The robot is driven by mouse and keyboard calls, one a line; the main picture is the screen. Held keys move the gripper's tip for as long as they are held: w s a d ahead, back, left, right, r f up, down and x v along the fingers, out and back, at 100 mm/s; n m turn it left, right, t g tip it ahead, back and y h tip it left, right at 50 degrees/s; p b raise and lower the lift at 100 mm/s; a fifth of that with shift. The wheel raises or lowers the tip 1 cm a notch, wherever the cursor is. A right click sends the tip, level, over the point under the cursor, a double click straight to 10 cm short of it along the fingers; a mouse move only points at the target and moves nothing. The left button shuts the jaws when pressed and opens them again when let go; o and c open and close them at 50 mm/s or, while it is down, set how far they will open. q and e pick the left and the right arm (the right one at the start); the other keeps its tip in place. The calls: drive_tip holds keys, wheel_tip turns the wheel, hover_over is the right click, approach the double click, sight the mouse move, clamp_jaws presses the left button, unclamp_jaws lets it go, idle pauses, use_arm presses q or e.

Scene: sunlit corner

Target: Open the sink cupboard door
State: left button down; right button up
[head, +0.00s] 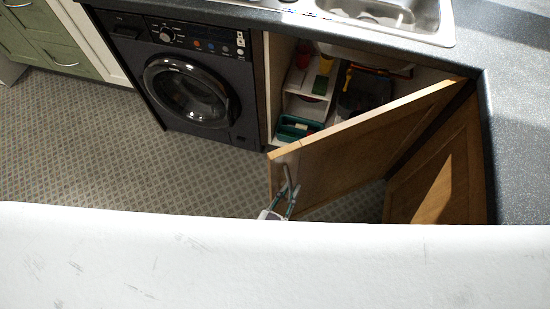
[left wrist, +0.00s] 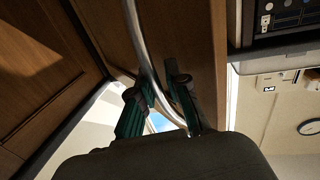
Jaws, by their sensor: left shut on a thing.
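The wooden sink cupboard door (head: 345,150) stands wide open in the head view, with its free edge towards the left and its far end by the right side of the cupboard. My left gripper (head: 290,200) is at the door's free end, on its metal handle (head: 285,178). In the left wrist view, the curved handle (left wrist: 143,45) passes between the two green fingers of the left gripper (left wrist: 160,92), which is shut on it. The door face (left wrist: 200,40) is just behind the fingers. My right gripper is not in view.
The open cupboard (head: 315,100) holds several items, including a green tray (head: 292,128). A dark washing machine (head: 190,85) stands to its left, a sink (head: 400,18) above. Another wooden panel (head: 440,175) is at the right. Patterned floor (head: 90,150) is clear at left.

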use_arm(q)
drive_tip(key=s+d, duration=0.3)
drive_tip(key=s, duration=0.2)
drive_tip(key=shift+d, duration=0.2)
drive_tip(key=c, duration=1.1)
unclamp_jaws()
drive_tip(key=shift+c, duration=0.2)
drive_tip(key=v, duration=1.2)
drive_tip(key=shift+a, duration=0.1)
